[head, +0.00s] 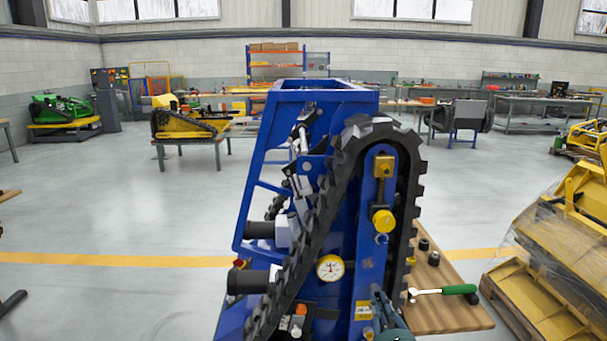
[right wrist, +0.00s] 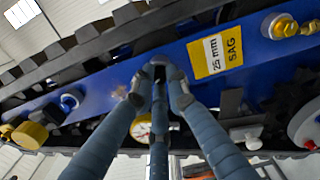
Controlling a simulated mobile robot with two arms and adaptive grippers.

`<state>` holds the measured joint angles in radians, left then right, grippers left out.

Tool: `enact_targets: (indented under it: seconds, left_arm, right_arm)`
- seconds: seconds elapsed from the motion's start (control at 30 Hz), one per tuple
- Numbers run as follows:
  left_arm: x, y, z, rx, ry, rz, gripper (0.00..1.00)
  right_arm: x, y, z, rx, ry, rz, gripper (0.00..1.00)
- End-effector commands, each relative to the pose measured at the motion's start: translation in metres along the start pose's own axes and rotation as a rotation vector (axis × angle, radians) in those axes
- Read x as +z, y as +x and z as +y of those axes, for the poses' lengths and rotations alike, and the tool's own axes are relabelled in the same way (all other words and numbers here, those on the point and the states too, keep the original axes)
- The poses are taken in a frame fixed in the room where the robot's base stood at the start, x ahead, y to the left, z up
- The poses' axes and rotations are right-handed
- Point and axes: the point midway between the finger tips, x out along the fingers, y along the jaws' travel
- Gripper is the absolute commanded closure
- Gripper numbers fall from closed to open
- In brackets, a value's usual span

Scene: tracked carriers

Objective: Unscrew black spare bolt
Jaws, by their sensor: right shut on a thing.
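The blue tracked carrier (head: 365,250) stands upright in front of me with its black rubber track (head: 300,255) around the frame. My right gripper (head: 379,300) is at the lower part of the blue side plate, beside a yellow label. In the right wrist view its fingers (right wrist: 158,80) are closed around a dark round piece, which looks like the black spare bolt (right wrist: 160,61), against the blue plate. The fingers hide most of it, so I cannot tell how far it is screwed in. My left gripper is not in view.
A yellow knob (head: 383,220) and a pressure gauge (head: 330,267) sit on the carrier near my gripper. A wrapped yellow machine (head: 570,235) stands further right. Open floor lies left.

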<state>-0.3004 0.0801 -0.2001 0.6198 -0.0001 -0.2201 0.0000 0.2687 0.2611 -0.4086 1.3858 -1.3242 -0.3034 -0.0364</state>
Motion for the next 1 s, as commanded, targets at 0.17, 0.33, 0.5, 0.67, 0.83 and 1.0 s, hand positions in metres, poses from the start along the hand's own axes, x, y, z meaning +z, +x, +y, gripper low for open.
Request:
enact_targets:
  seconds: [0.17,0.33,0.5,0.67,0.83,1.0]
  left_arm:
    - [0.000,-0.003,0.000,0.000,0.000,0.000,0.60]
    - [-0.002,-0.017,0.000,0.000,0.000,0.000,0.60]
    - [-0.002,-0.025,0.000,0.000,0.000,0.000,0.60]
    - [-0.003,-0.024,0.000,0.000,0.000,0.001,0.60]
    - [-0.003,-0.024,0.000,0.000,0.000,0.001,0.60]
    - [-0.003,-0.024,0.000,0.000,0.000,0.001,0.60]
  right_arm:
    - [0.000,0.000,0.001,-0.001,-0.082,0.000,1.00]
    - [0.001,0.000,0.004,-0.001,-0.483,0.001,1.00]
    - [0.001,0.000,0.002,-0.001,-0.792,0.000,1.00]
    - [0.000,0.000,0.000,0.000,-0.852,0.000,1.00]
    - [0.000,0.000,0.000,0.000,-0.848,0.000,0.78]
    - [0.000,0.000,0.000,0.000,-0.846,0.000,0.73]
